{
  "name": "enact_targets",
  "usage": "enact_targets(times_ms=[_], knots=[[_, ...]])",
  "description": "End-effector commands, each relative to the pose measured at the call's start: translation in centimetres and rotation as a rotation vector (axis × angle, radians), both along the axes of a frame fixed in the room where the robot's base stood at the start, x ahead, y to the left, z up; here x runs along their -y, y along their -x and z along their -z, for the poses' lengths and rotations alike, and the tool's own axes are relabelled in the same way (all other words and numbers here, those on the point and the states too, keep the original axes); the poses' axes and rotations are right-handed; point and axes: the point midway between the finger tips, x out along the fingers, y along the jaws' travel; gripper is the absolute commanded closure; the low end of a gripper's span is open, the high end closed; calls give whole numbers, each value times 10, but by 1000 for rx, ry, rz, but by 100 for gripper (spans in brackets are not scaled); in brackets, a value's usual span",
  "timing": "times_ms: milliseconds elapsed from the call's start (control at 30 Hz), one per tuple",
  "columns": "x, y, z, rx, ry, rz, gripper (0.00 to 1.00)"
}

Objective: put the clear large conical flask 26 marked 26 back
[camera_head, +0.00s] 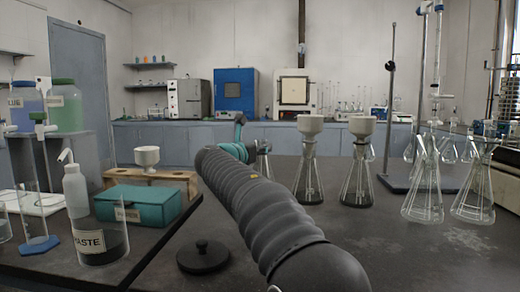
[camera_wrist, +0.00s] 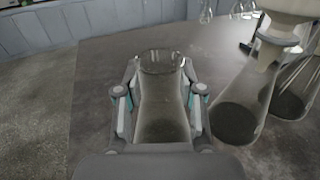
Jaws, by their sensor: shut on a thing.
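My gripper (camera_wrist: 160,107) is shut on a clear conical flask (camera_wrist: 161,88), with one finger on each side of it in the wrist view. The flask is upright, with its round mouth toward the top of the picture. Its mark does not show, and I cannot tell whether its base touches the bench. In the head view, a small part of the flask (camera_head: 264,160) shows behind my arm, beside the teal part of my gripper (camera_head: 238,150). My arm hides the rest.
Two flasks with white funnels (camera_head: 309,165) (camera_head: 358,165) stand close to the right of my gripper. Clear flasks (camera_head: 424,190) (camera_head: 473,190) stand farther right. A black lid (camera_head: 203,256) and a teal box (camera_head: 150,205) are at left. Bare bench (camera_wrist: 105,90) lies left of the held flask.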

Motion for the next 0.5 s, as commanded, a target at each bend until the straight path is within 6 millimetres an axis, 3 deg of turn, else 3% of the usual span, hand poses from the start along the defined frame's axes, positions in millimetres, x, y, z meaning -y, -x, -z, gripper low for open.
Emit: enact_targets(times_ms=[33, 67, 133, 500], knots=[[0, 0, 2, 1, 0, 0, 100], [0, 0, 1, 0, 0, 0, 54], [0, 0, 1, 0, 0, 0, 37], [0, 0, -3, 0, -1, 0, 37]])
